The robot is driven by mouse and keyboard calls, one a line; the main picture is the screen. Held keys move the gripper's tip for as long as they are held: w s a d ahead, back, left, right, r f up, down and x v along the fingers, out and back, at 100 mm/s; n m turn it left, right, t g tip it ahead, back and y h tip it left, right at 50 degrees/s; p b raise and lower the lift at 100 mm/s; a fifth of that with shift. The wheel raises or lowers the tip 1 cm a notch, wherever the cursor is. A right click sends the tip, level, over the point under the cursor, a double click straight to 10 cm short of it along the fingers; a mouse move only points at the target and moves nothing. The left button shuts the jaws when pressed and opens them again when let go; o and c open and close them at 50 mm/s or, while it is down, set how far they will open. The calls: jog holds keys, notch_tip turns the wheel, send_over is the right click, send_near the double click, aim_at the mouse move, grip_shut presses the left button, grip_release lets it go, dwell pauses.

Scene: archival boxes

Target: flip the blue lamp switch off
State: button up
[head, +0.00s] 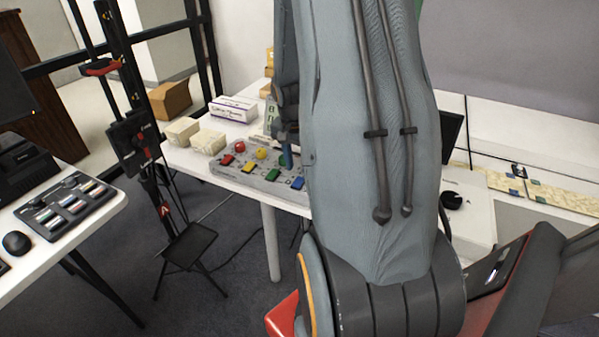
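A grey switch panel (222,172) sits on the white table, in the middle left of the head view. Along its front are coloured switches: red (227,160), yellow (249,168), green (272,175) and blue (297,183). The blue switch is at the right end of the visible row, close to the edge of my arm. Behind the row are a red lamp (240,146) and a yellow lamp (261,154).
Two cream boxes (207,141) and a white-purple carton (234,109) stand left of and behind the panel. A small upright display (271,119) is behind it. A second table at left holds a control panel (66,206) and mouse (16,243). My arm hides the centre.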

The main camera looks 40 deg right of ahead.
aim_at(298, 183)
jog(key=r, duration=0.4)
jog(key=shift+s+a, duration=0.15)
jog(key=shift+a, duration=0.15)
jog(key=shift+a, duration=0.1)
jog(key=s+a+r+n, duration=0.1)
jog(key=s+a+n, duration=0.2)
jog(key=a, duration=0.6)
jog(key=s+a+r+n+y, duration=0.1)
jog(key=s+a+n, duration=0.2)
jog(key=a+n, duration=0.3)
jog(key=s+a+r+n, duration=0.1)
jog(key=s+a+n, duration=0.2)
jog(key=a, duration=0.9)
jog(key=shift+a+r+n+y, duration=0.25)
jog(key=shift+a+n+y, duration=0.1)
jog(key=shift+n, duration=0.45)
